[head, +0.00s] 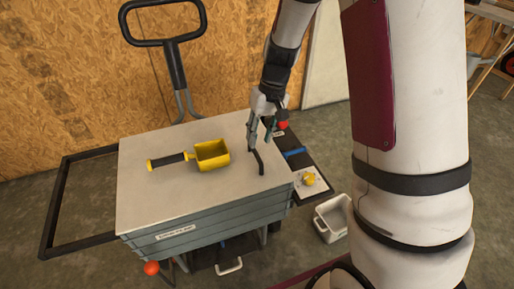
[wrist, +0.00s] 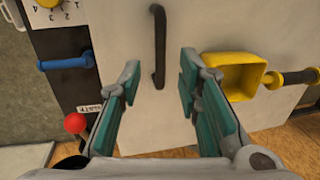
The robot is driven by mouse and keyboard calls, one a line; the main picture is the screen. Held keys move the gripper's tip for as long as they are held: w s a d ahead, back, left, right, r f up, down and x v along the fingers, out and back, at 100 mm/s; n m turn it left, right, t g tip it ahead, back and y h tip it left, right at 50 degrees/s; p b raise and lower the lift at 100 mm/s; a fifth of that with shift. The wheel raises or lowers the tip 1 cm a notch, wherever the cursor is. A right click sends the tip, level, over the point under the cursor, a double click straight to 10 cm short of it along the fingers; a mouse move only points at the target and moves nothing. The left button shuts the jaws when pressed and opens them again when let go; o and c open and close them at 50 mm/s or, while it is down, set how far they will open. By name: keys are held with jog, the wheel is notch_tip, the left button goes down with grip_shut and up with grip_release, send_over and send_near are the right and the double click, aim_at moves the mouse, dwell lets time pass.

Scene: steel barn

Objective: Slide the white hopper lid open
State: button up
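The white hopper lid (head: 150,200) lies flat over the grey hopper (head: 205,232) and covers its top. A black bar handle (head: 257,162) stands on the lid near its right side. It also shows upright in the upper middle of the wrist view (wrist: 159,45). My gripper (head: 260,138) is over the lid by the far end of the handle. Contact is not visible.
A yellow scoop (head: 212,155) with a black grip lies on the lid. A dark side panel carries a blue bar (head: 295,152), a red ball knob (head: 283,125) and a yellow dial knob (head: 309,179). A white bin (head: 322,228) stands on the floor at right.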

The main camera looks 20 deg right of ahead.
aim_at(256, 152)
jog(key=shift+a+f+b, duration=0.2)
jog(key=shift+a+f, duration=0.05)
jog(key=shift+f, duration=0.85)
jog(key=shift+a+f+b, duration=0.2)
jog(key=shift+f, duration=0.9)
grip_shut()
